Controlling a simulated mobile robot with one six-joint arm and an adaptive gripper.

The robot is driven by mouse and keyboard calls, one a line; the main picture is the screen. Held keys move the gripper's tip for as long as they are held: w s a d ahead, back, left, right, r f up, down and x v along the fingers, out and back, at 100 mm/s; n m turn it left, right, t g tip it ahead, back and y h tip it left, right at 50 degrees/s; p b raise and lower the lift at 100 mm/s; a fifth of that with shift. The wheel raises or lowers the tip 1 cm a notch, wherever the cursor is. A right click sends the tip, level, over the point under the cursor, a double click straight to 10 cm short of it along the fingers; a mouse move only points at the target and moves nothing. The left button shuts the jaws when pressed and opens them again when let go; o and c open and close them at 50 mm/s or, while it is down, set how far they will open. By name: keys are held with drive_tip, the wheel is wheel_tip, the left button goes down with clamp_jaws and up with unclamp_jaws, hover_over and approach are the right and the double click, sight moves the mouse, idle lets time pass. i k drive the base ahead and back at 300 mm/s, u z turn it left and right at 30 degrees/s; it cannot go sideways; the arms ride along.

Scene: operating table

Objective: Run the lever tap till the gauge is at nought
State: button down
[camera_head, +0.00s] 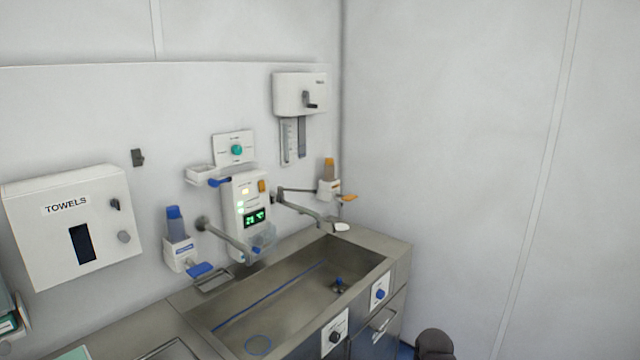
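A wall unit (232,190) above the sink has a lit green display (255,217); its digits are too small to read surely. A grey swing spout (228,236) with a blue tip reaches over the sink's left part. A second jointed grey arm (303,205) reaches over the right part. A white box (298,92) with a dark lever hangs at the upper right, with a clear vertical scale (289,142) below it; its level is not readable. I cannot tell which is the named tap or gauge. My gripper is not in view.
The steel sink (400,247) has a blue-topped drain part (339,284) and front panels with a black knob (335,337) and a blue knob (380,293). A towel box (100,195) and a blue-capped dispenser (175,220) are at left. A dark rounded object (435,343) shows at the bottom.

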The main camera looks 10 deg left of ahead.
sight(281, 190)
drive_tip(key=u, duration=0.1)
drive_tip(key=i, duration=0.95)
drive_tip(key=u, duration=0.25)
